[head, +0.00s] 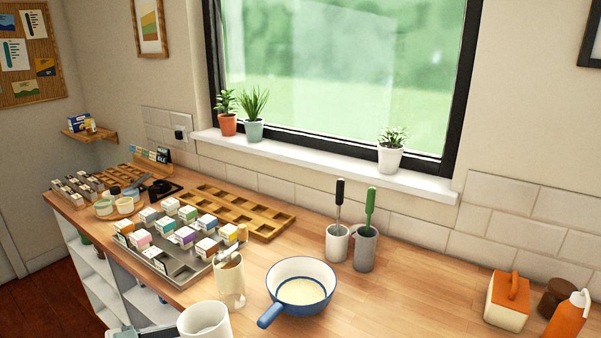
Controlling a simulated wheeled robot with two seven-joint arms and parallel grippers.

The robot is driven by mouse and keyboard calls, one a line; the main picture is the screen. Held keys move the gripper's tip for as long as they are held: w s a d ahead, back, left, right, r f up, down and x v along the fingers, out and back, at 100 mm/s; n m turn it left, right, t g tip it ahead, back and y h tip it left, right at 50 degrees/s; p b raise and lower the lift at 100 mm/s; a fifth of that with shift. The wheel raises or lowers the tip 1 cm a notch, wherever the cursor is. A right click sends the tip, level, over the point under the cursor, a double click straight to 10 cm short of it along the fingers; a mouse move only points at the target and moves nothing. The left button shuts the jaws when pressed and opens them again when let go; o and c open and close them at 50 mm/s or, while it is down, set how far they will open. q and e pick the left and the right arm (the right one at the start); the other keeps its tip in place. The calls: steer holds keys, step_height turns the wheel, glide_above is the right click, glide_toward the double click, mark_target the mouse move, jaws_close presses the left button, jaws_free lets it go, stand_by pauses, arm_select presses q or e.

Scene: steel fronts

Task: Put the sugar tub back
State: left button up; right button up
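A plain white round tub (205,319), open at the top, is at the bottom edge of the head view, its lower part cut off. I cannot tell for sure that it is the sugar tub, as no label shows. A grey part of my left gripper or arm (146,331) shows just left of it; the fingertips are out of frame, so I cannot see whether they grip it. A cream canister (231,286) with a utensil in it stands behind the tub on the counter. My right gripper is not visible.
A blue-handled pan (301,285) with pale contents stands right of the canister. A grey tray of small boxes (182,268) and a wooden compartment tray (232,211) lie left. Two utensil cups (364,251) stand behind. An orange-topped container (507,301) is far right; the counter between is clear.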

arm_select(q)
steer(key=shift+s+a+f, duration=0.2)
steer(key=shift+s+a, duration=0.1)
steer(key=shift+a, duration=0.1)
